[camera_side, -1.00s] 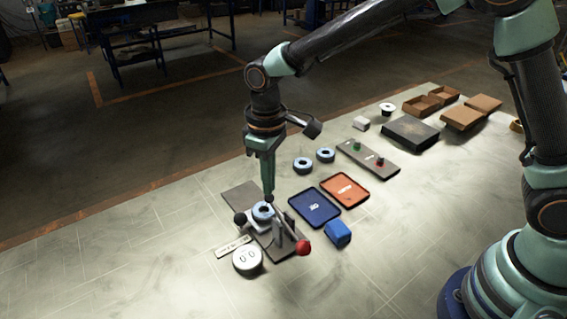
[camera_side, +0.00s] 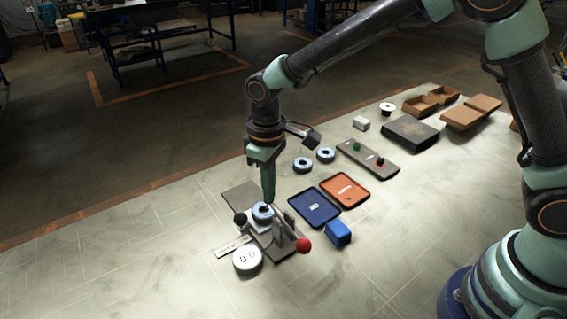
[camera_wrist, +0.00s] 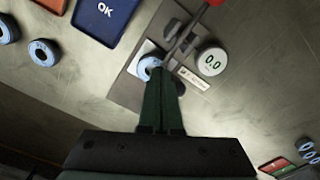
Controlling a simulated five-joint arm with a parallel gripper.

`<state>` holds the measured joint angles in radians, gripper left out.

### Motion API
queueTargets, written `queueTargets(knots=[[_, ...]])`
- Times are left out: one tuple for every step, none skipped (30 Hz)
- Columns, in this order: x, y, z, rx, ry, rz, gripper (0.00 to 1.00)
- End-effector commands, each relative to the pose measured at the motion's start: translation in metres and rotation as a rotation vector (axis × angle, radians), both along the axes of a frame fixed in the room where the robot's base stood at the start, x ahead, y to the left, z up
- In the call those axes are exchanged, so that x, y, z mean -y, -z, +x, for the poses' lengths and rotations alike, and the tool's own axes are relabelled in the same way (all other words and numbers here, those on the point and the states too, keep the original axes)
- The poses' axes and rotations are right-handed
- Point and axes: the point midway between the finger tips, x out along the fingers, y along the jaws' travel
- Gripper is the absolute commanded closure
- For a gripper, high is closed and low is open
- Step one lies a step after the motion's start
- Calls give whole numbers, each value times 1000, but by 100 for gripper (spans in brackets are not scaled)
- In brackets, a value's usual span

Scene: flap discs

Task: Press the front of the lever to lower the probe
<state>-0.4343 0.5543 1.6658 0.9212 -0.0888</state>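The gauge stand's grey base plate (camera_side: 236,197) carries a blue-grey flap disc (camera_side: 262,212), also in the wrist view (camera_wrist: 148,66). A metal lever (camera_side: 288,225) with a red ball (camera_side: 304,245) slants across the stand; its other end is close to my fingertips. A round white dial (camera_side: 247,258) beside the stand reads 0.0 in the wrist view (camera_wrist: 211,62). My gripper (camera_side: 269,200) points down with its fingers together and nothing seen between them. Its tips (camera_wrist: 160,72) are at the disc and lever end; contact and the probe cannot be made out.
A blue tray (camera_side: 314,222), marked OK in the wrist view, and an orange tray (camera_side: 345,204) lie right of the stand. A blue block (camera_side: 338,233) is near the lever. Two discs (camera_side: 303,165) and a button panel (camera_side: 368,158) lie farther back. The front table is clear.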

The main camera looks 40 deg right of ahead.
Motion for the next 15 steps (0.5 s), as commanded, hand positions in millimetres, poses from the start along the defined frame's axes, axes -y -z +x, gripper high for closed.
queueTargets(knots=[[0,2,-1,-3,0,-1,100],[0,4,-1,-3,0,-1,100],[0,5,0,-2,0,-1,100],[0,6,0,-2,0,-1,100],[0,7,0,-2,0,-1,100],[0,7,0,-1,0,0,100],[0,7,0,-1,0,0,100],[0,6,0,-1,0,0,100],[0,6,0,-1,0,0,100],[0,6,0,0,0,0,100],[0,5,0,0,0,0,100],[0,3,0,1,0,0,100],[0,1,0,1,0,0,100],[0,-2,0,1,0,0,100],[0,-6,1,3,0,1,100]])
